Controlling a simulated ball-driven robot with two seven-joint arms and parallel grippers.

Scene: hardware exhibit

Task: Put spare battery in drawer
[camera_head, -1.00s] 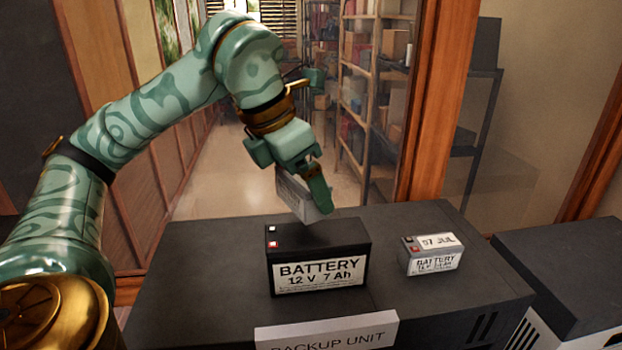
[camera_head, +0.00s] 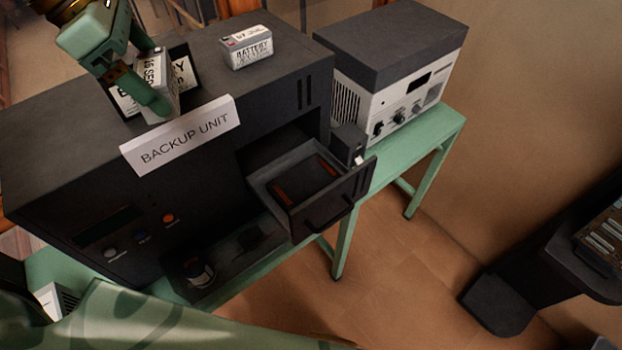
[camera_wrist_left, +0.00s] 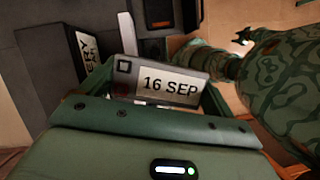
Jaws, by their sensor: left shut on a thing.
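My left gripper (camera_head: 128,88) is shut on a small grey battery (camera_head: 157,72) above the backup unit. In the left wrist view this battery (camera_wrist_left: 172,84) shows a "16 SEP" label between the fingers. A larger black battery (camera_head: 184,62) stands on the unit, partly hidden behind the gripper and the held battery. A second grey battery (camera_head: 247,50) sits apart on the unit's top; its date label is hard to read now. The drawer (camera_head: 338,198) at the unit's right front is pulled open. Its tray looks empty, with orange-brown strips inside.
A white "BACKUP UNIT" sign (camera_head: 182,137) stands up at the unit's front top edge, between the held battery and the drawer. A grey-white device (camera_head: 400,90) stands right of the drawer on the green table (camera_head: 425,165). A dark shelf below holds a small jar (camera_head: 197,272).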

